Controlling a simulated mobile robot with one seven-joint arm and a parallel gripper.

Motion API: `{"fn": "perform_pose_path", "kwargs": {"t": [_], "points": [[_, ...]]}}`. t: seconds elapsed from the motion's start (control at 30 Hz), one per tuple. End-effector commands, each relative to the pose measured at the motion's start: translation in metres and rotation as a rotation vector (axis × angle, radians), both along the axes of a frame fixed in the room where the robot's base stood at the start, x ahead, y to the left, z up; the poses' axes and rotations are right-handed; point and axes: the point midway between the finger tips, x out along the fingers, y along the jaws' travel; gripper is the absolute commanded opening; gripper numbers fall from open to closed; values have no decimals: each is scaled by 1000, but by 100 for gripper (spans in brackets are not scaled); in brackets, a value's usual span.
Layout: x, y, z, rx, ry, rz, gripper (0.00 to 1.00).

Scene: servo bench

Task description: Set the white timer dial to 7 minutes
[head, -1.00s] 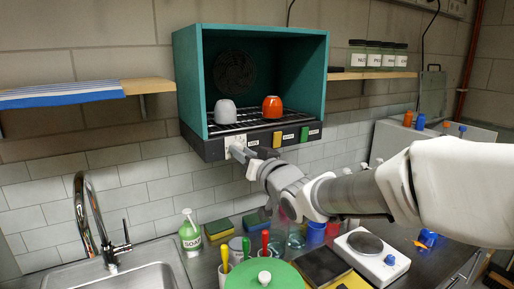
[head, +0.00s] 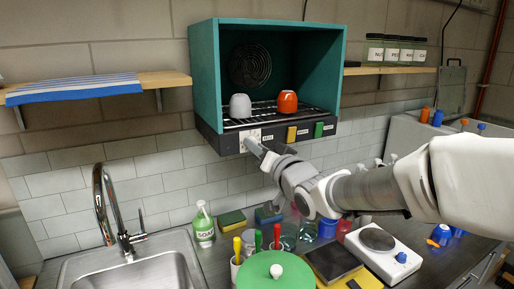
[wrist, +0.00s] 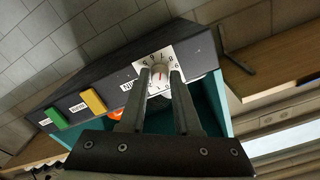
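The white timer dial (wrist: 159,73) sits on a white number plate (wrist: 150,57) on the dark front panel of the teal oven box. In the wrist view it lies between the two fingertips of my gripper (wrist: 160,77), which touch or nearly touch its sides; it looks held. A small red mark shows on the dial, but I cannot read for certain which number it points to. In the head view my gripper (head: 250,143) reaches up to the plate (head: 243,137) and hides the dial.
A yellow switch (head: 292,134) and a green switch (head: 319,130) are right of the dial on the panel (head: 222,144). Cups stand on the rack in the teal box (head: 203,75). A sink (head: 75,268), soap bottle (head: 203,225), green lid (head: 262,272) and hot plate (head: 385,262) are below.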

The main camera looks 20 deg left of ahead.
Motion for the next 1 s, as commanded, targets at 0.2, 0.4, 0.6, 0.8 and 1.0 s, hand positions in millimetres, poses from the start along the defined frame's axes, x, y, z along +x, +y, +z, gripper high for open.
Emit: {"fn": "perform_pose_path", "kwargs": {"t": [0.2,0.4,0.6,0.8,1.0], "points": [[0,0,0,-1,-1,0,59],[0,0,0,-1,-1,0,59],[-7,-10,2,-2,-2,-2,59],[-29,-37,3,-4,-4,-3,59],[-54,-68,4,-4,-2,-3,59]]}}
